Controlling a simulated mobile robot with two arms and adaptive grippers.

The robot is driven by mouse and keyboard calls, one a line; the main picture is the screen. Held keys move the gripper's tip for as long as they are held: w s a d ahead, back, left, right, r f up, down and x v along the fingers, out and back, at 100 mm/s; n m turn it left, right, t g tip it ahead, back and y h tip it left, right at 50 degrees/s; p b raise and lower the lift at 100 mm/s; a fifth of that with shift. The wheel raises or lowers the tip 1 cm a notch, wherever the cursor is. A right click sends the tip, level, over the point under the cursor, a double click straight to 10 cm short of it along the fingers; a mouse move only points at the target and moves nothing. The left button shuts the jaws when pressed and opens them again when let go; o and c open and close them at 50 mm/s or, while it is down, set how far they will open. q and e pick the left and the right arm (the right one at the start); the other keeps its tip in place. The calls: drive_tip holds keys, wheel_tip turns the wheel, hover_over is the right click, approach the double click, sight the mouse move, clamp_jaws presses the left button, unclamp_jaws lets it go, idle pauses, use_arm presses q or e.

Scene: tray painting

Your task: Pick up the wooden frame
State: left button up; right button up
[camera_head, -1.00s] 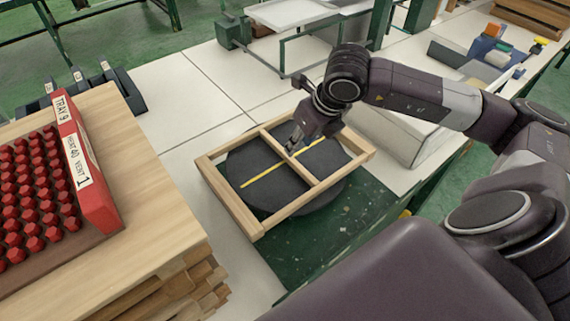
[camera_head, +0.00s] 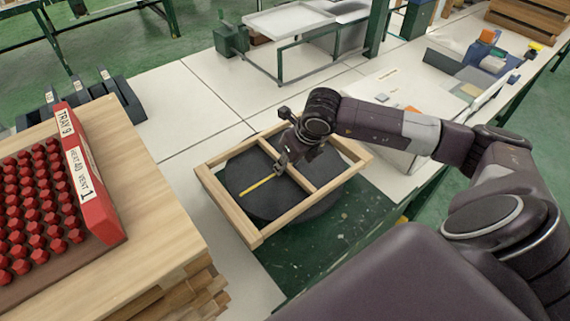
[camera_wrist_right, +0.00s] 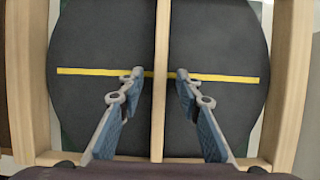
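The wooden frame (camera_head: 227,207) is a pale rectangle with a middle bar, lying over a round dark disc (camera_head: 247,170) on the worktop. A yellow strip (camera_head: 257,185) crosses the disc. My right gripper (camera_head: 283,168) is down at the middle bar. In the right wrist view, the middle bar (camera_wrist_right: 160,125) runs between the two fingers of my right gripper (camera_wrist_right: 159,75), which are apart with a gap on each side of the bar. The frame's side rails show at both edges of that view. My left gripper is out of view.
A box of red knobs with a red label side (camera_head: 97,203) stands on a wooden stack (camera_head: 150,215) at the left. A metal stand (camera_head: 290,18) is behind. White worktop behind the frame is clear.

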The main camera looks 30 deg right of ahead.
drive_tip(key=shift+c, duration=0.4)
clamp_jaws()
drive_tip(key=shift+r, duration=0.2)
drive_tip(key=shift+w+r, duration=0.1)
drive_tip(key=shift+r, duration=0.15)
wheel_tip(320, 180, up, 19)
drive_tip(key=b, duration=0.2)
drive_tip(key=shift+r, duration=0.1)
